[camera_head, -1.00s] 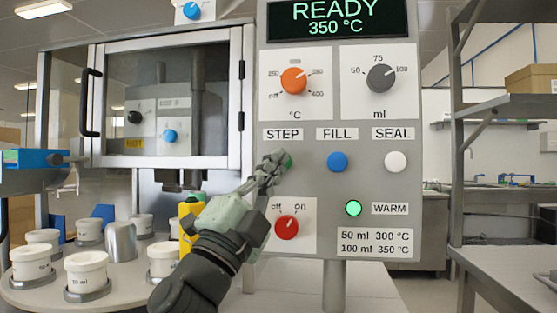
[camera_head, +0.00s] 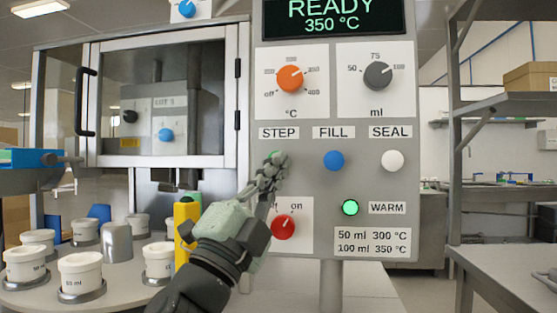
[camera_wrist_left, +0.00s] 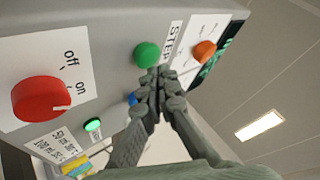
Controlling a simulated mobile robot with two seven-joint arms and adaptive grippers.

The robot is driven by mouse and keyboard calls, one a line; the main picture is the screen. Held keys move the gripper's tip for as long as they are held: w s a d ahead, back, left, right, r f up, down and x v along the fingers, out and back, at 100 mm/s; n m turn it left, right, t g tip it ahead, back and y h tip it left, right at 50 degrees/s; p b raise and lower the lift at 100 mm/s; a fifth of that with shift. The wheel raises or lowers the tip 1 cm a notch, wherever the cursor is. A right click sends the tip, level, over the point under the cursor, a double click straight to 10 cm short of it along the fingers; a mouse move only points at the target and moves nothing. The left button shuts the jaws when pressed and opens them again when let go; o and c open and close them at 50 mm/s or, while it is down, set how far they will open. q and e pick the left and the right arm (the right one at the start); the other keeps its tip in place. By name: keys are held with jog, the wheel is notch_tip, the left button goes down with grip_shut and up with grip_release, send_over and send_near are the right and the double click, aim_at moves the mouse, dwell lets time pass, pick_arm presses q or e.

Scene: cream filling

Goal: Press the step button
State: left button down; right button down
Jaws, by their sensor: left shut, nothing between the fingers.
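The green STEP button (camera_wrist_left: 146,54) shows in the left wrist view on the grey panel, beside the STEP label. In the head view it is mostly hidden behind my left fingertips, with a sliver of green showing below the STEP label (camera_head: 279,132). My left gripper (camera_head: 273,164) is shut and empty, its fingertips in front of the panel at the button. In the left wrist view, the fingertips (camera_wrist_left: 158,76) are right beside the button; I cannot tell whether they touch it. My right gripper is not in view.
The blue FILL button (camera_head: 334,160) and white SEAL button (camera_head: 392,160) are to the right. The red off/on knob (camera_head: 283,227) is just below my fingers. The display (camera_head: 331,17) reads READY 350 °C. White cups (camera_head: 81,275) stand at lower left beside a yellow object (camera_head: 183,225).

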pick_arm(q)
jog(key=shift+a+f, duration=0.1)
jog(key=shift+f, duration=0.1)
jog(key=shift+s+a+r+p, duration=0.1)
jog(key=shift+s+a+p, duration=0.15)
jog(key=shift+s, duration=0.55)
jog(key=shift+s+a+f+p, duration=0.1)
jog(key=shift+s+a+p, duration=0.1)
jog(key=shift+s, duration=0.6)
jog(key=shift+s+a+r+p, duration=0.15)
jog(key=shift+s+p, duration=0.1)
jog(key=shift+s, duration=0.55)
